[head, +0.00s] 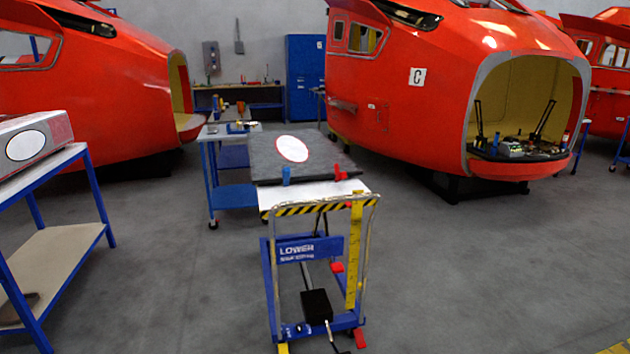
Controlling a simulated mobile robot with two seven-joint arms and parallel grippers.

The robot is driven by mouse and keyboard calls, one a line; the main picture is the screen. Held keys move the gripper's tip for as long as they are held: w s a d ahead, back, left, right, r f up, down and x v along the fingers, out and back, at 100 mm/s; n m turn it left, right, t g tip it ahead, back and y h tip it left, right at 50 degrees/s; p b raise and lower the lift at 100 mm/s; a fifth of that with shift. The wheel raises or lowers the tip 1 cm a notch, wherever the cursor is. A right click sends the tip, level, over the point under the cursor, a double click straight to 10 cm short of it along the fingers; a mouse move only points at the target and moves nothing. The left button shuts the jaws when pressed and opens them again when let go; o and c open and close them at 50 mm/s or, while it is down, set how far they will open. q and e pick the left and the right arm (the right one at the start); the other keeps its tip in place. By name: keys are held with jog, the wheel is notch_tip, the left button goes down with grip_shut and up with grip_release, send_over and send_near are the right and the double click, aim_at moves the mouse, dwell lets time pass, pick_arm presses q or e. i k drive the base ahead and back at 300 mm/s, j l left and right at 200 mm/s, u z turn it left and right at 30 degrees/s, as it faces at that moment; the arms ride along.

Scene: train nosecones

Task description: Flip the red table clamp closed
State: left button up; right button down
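A small red clamp (340,173) sits at the front right edge of a dark grey slab (265,163) on a blue lift table (268,270). A part of it sticks up above the slab's surface, but it is too small to tell whether it is open or closed. A blue clamp (286,176) sits to its left on the same front edge. A white oval with a red rim (292,149) lies on the slab. Neither of my grippers is in view.
The lift table has a yellow-black striped push bar (318,207) at its front. A blue-legged workbench (50,240) stands at the left, and a blue cart (232,190) stands behind. Large red nosecones (430,110) stand at the back. The grey floor (480,270) at right is clear.

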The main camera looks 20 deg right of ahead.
aim_at(340, 176)
jog(key=i+l+u, duration=0.3)
jog(key=l, duration=0.15)
jog(key=i+l+u, duration=0.1)
jog(key=l+u, duration=0.2)
jog(key=l, duration=0.2)
jog(key=i+l+u, duration=0.1)
jog(key=l+u, duration=0.25)
jog(key=l, duration=0.15)
jog(key=l+u, duration=0.3)
jog(key=l, duration=0.25)
jog(key=l+u, duration=0.15)
jog(key=l, duration=3.2)
